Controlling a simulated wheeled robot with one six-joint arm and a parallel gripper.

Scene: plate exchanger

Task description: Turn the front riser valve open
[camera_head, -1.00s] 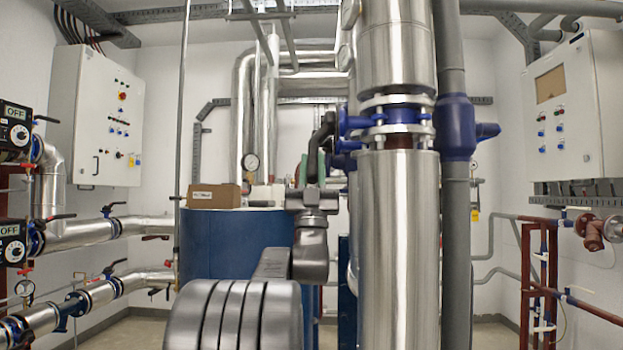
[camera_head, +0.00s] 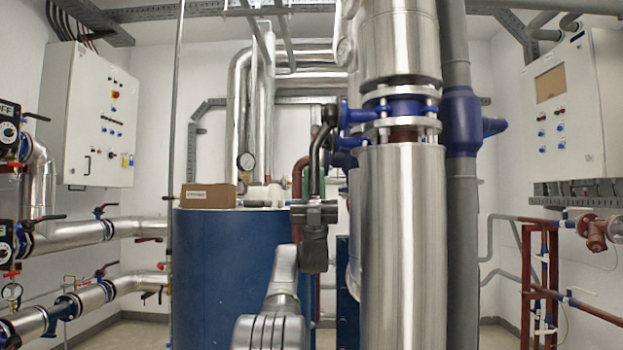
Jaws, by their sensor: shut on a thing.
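The front riser valve (camera_head: 405,108) is a blue body clamped between silver flanges on the thick shiny riser pipe. A blue stem juts from its left side to a black lever handle (camera_head: 317,150), which hangs down, slightly tilted. My gripper (camera_head: 316,202) is at the lower end of this lever, left of the riser, and is shut on it. The fingertips are small and dark here, so the exact grip on the lever is hard to make out.
The riser (camera_head: 402,250) stands close on the right of my arm. A blue tank (camera_head: 225,270) with a cardboard box (camera_head: 208,196) on top is behind it. A grey pipe (camera_head: 462,230) runs right of the riser. Lever-valved pipes (camera_head: 75,235) line the left wall.

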